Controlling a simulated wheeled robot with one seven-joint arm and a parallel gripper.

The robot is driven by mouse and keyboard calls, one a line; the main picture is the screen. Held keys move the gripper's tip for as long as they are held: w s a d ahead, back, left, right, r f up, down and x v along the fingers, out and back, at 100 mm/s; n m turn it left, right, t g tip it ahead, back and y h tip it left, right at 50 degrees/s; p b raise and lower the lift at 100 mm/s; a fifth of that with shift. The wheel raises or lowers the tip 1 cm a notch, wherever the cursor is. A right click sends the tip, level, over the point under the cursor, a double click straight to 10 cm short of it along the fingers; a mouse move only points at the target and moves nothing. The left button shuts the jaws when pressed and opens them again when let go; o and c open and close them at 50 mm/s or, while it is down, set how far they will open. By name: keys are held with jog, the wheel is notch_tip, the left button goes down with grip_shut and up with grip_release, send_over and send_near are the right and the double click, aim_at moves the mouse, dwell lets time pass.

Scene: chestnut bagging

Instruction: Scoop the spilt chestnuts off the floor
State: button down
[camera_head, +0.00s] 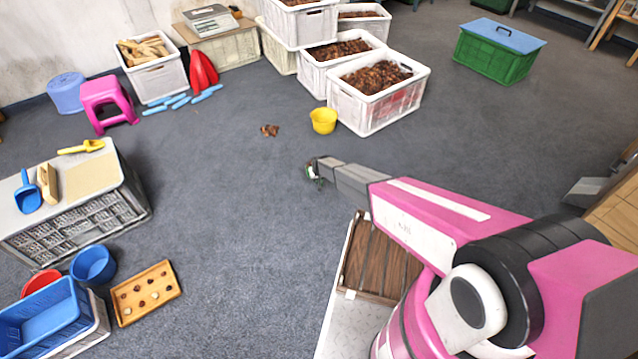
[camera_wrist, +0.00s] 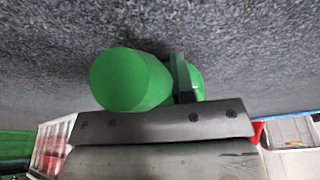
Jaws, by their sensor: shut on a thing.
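A small heap of brown chestnuts (camera_head: 269,130) lies on the grey carpet, left of a yellow tub (camera_head: 323,121). My gripper (camera_head: 317,172) is above the floor, nearer to me than the heap and to its right. In the wrist view, my gripper (camera_wrist: 183,80) is shut on a green round-ended thing (camera_wrist: 130,80), which looks like a handle. The rest of that green thing is hidden, so I cannot tell its full shape. Only a small bit of green shows in the head view. A blue scoop (camera_head: 28,195) and a yellow scoop (camera_head: 82,147) lie on an upturned grey crate (camera_head: 85,217).
White crates of chestnuts (camera_head: 374,117) stand behind the yellow tub. A pink stool (camera_head: 108,100) and light-blue pieces (camera_head: 180,101) are at the back left. A wooden tray (camera_head: 146,292) lies at the front left. The middle floor is clear.

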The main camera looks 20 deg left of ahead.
jog(key=shift+w+a, duration=0.7)
jog(key=shift+w, duration=0.45)
jog(key=shift+w+a, duration=0.65)
jog(key=shift+w, duration=0.55)
jog(key=shift+w+a, duration=0.7)
jog(key=shift+w, duration=0.45)
jog(key=shift+w+a+f+t, duration=0.15)
jog(key=shift+w+a, duration=0.1)
jog(key=shift+w, duration=0.2)
jog(key=shift+w+a+f+t, duration=0.15)
jog(key=shift+w+a, duration=0.05)
jog(key=shift+w, duration=0.2)
jog(key=shift+s+d+r+t+y, duration=0.25)
jog(key=shift+s+r+t+y, duration=0.1)
jog(key=shift+s+t+y, duration=0.1)
jog(key=shift+s+d+r+t+y, duration=0.15)
jog(key=shift+s+r+t+y, duration=0.25)
jog(key=shift+t, duration=0.35)
